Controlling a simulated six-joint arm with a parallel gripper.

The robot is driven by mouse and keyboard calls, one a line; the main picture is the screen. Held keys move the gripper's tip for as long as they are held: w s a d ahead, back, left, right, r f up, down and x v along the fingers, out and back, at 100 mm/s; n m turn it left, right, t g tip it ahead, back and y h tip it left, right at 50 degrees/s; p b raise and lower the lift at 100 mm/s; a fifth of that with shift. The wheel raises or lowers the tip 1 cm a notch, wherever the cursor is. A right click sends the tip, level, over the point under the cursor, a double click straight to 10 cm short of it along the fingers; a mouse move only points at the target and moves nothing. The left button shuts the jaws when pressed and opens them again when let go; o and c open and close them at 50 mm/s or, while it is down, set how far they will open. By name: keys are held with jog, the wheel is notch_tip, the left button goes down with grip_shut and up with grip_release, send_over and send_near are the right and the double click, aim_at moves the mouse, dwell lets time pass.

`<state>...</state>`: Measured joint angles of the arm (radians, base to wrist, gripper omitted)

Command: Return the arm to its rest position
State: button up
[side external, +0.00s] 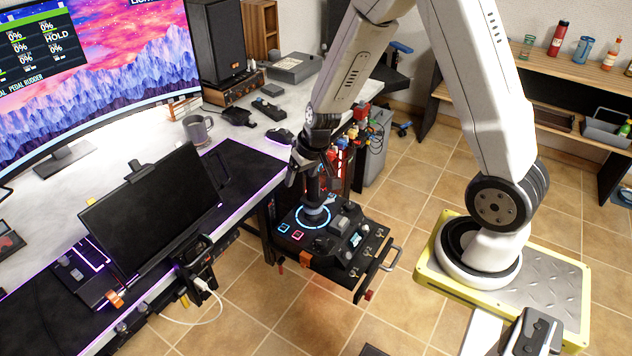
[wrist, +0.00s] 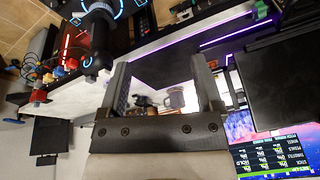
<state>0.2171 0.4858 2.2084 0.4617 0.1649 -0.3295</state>
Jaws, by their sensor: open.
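My arm reaches down from the upper right, and my gripper (side external: 297,172) is just above and left of the joystick on the flight control panel (side external: 368,262). The black joystick (side external: 315,190) stands upright in a glowing blue ring. In the wrist view my gripper (wrist: 162,80) has its two dark fingers spread apart with nothing held between them. The joystick (wrist: 97,30) shows there at upper left, outside the fingers. In the side view the fingertips are small and dark against the joystick, so any contact is hard to judge.
A black tilted screen (side external: 152,208) stands on the desk left of my gripper. A grey mug (side external: 197,130), also in the wrist view (wrist: 175,98), and a mouse (side external: 280,137) are on the desk. A large curved monitor (side external: 95,55) stands behind. Tiled floor (side external: 400,190) is open at right.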

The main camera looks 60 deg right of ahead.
jog(key=s+a+r+n, duration=0.2)
jog(key=s+a+r, duration=0.1)
jog(key=s, duration=0.2)
jog(key=s+a+r+n+g, duration=0.1)
jog(key=s+a+r, duration=0.3)
jog(key=s, duration=0.2)
jog(key=shift+a+n, duration=0.15)
jog(key=shift+n, duration=0.25)
jog(key=shift+r, duration=0.1)
dwell(0.5)
